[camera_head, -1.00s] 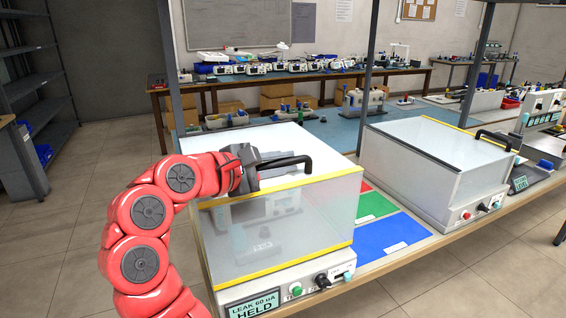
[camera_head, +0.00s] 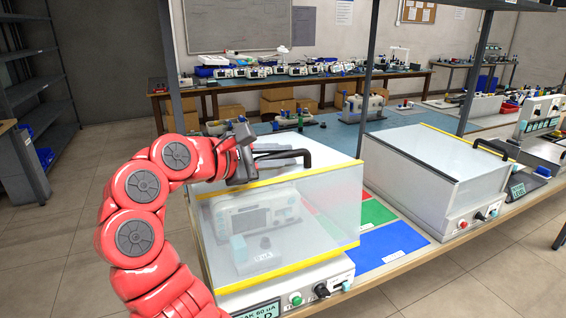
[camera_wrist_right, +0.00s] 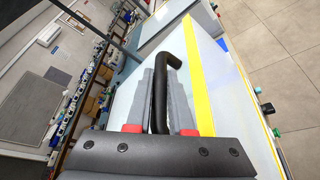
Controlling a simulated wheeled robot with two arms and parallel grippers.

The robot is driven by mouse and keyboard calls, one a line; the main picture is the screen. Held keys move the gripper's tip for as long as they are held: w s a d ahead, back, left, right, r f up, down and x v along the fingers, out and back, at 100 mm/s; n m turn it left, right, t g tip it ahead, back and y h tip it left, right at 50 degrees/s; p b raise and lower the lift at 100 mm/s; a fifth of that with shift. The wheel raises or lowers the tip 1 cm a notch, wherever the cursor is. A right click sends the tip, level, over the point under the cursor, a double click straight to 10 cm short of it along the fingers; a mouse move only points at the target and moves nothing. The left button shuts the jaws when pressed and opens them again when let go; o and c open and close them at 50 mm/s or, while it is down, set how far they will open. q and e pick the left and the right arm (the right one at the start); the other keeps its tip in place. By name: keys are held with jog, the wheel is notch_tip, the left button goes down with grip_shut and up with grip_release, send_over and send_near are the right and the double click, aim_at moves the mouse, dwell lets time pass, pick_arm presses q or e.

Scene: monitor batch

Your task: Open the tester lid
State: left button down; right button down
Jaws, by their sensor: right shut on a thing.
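The tester (camera_head: 338,285) in front of me has a lid (camera_head: 325,212) with a clear front panel and yellow edge strips. A device with a screen (camera_head: 248,218) shows through the panel. The black bar handle (camera_head: 300,155) is on the lid's top near the front yellow edge. My right gripper (camera_head: 268,160), on the red arm, is shut on the handle. In the right wrist view the handle (camera_wrist_right: 163,50) passes between the two grey fingers (camera_wrist_right: 163,105). Whether the lid's lower edge is apart from the base is unclear. My left gripper is out of view.
A second tester (camera_head: 430,175) with its lid down stands to the right. Red, green and blue mats (camera_head: 392,245) lie between the testers. A shelf post (camera_head: 368,75) rises behind them. A back bench (camera_head: 300,80) holds several devices.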

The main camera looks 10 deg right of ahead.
jog(key=w+a+r+n+g+p, duration=0.1)
jog(key=w+r+n+p, duration=0.1)
jog(key=r+p, duration=0.4)
jog(key=w+a+r+n+g+p, duration=0.1)
jog(key=w+r+p, duration=0.4)
jog(key=p, duration=1.2)
jog(key=shift+a+r+n+p, duration=0.15)
jog(key=shift+r+n+p, duration=0.2)
jog(key=shift+r, duration=0.8)
jog(key=shift+f+g, duration=0.1)
jog(key=shift+g, duration=0.2)
jog(key=c, duration=1.1)
grip_release()
jog(key=shift+s, duration=0.1)
